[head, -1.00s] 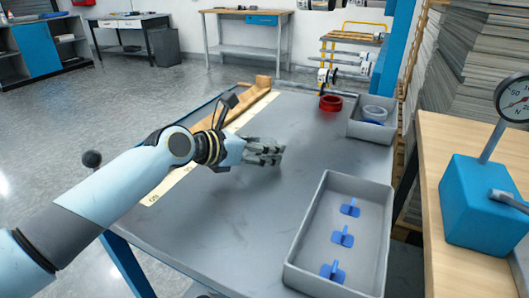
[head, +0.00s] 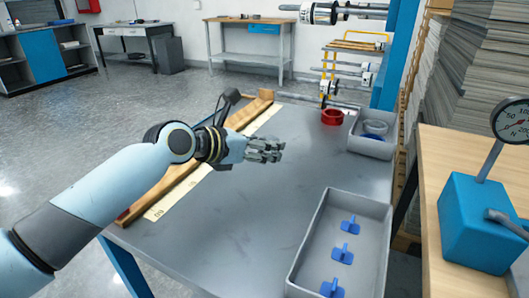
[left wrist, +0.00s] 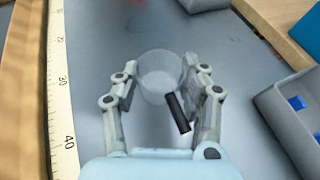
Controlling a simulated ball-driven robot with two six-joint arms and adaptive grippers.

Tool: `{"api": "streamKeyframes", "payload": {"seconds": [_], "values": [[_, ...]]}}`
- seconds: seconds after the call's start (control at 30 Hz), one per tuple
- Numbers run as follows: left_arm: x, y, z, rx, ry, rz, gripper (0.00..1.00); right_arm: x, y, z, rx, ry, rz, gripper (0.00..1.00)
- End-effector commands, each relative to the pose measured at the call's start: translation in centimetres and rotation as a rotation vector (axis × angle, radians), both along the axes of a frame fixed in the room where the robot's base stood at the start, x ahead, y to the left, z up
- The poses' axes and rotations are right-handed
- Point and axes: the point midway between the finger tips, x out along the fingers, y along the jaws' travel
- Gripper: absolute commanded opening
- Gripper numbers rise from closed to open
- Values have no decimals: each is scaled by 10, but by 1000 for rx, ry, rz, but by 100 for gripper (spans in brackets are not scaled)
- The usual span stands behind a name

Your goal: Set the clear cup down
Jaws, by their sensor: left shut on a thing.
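The clear cup (left wrist: 160,76) shows in the left wrist view as a pale, see-through round shape between the fingertips. My left gripper (head: 279,151) is shut on it; the fingers also show in the left wrist view (left wrist: 160,88) on both sides of the cup. A short black cylinder (left wrist: 177,112) shows at the cup's near right side; I cannot tell whether it is part of it. In the head view the gripper is over the grey table (head: 250,215), and I cannot make out the cup there. The gap under the cup is unclear. My right gripper is not in view.
A long grey tray (head: 384,240) with blue pieces (head: 342,253) stands at the table's right. A small grey bin (head: 372,148) with pale rings and a red ring (head: 332,117) are at the back. A ruler strip (head: 160,208) runs along the left edge. The table's middle is clear.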

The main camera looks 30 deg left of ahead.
Motion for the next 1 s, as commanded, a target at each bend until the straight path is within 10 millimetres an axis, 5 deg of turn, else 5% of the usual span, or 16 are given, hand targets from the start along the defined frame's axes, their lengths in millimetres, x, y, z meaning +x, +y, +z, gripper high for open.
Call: {"api": "streamKeyframes", "payload": {"seconds": [0.2, 0.5, 0.83, 1.0], "values": [[-44, -35, 34, -8, 4, -1, 12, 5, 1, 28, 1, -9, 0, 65], [-83, -65, 60, -7, 4, 0, 12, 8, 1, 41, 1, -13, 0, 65], [-82, -60, 73, 3, 2, -11, 12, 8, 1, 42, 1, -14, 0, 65], [-67, -37, 110, 11, -3, -97, 12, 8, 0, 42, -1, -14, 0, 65]]}}
